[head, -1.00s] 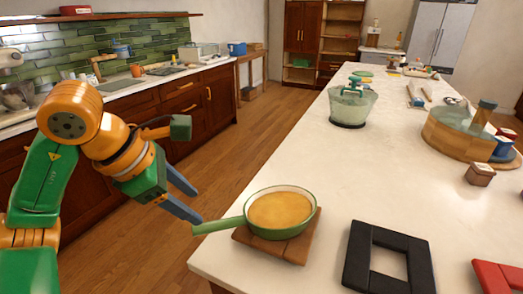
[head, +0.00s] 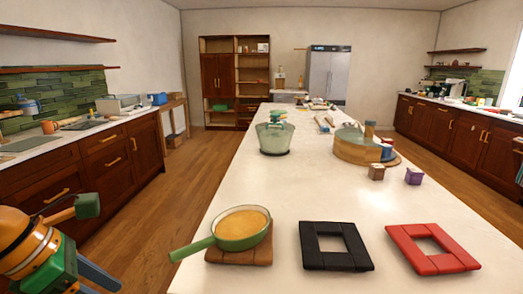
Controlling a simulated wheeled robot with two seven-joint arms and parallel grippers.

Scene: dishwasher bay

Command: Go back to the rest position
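My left gripper (head: 95,277) is low at the left edge, over the floor beside the island counter. Its blue-grey fingers are partly cut off by the bottom of the picture, and I cannot tell how far apart they are. A green pan (head: 239,241) with orange-yellow contents sits on a wooden trivet (head: 238,257) at the counter's near left. Its handle (head: 192,248) points left toward my gripper, with a clear gap between them. My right gripper is out of view.
The white island counter (head: 290,194) runs away from me. A black square trivet (head: 357,258) and a red one (head: 465,259) lie near its front. A glass pot (head: 274,138), a wooden tub (head: 352,150) and small boxes stand farther back. Wooden floor is free at left.

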